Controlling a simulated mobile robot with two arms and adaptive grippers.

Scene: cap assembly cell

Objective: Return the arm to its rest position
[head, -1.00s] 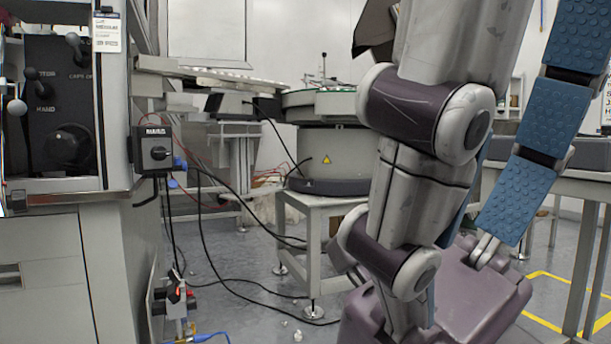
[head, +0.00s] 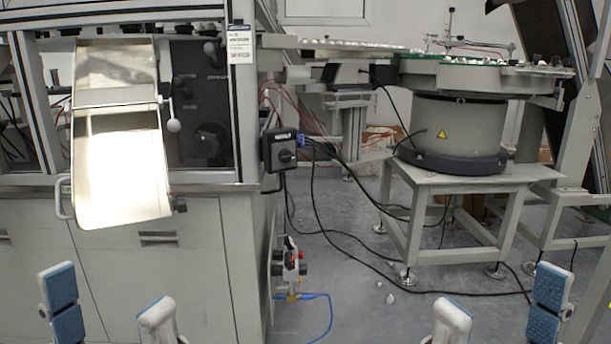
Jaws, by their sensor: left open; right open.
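My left gripper (head: 108,305) shows at the bottom left edge of the head view. Its two fingers stand upright and apart, one with blue pads, with nothing between them. My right gripper (head: 500,307) shows at the bottom right edge, also with its fingers spread and empty. Both are in front of the machine area and appear to touch nothing. Only the finger ends show; the rest of both arms is below the picture.
A grey machine cabinet (head: 180,262) with a shiny metal chute (head: 122,175) stands at the left. A black switch box (head: 281,150) is on its corner. A round bowl feeder (head: 452,135) sits on a grey stand (head: 465,178). Black cables lie on the floor (head: 350,312) between them.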

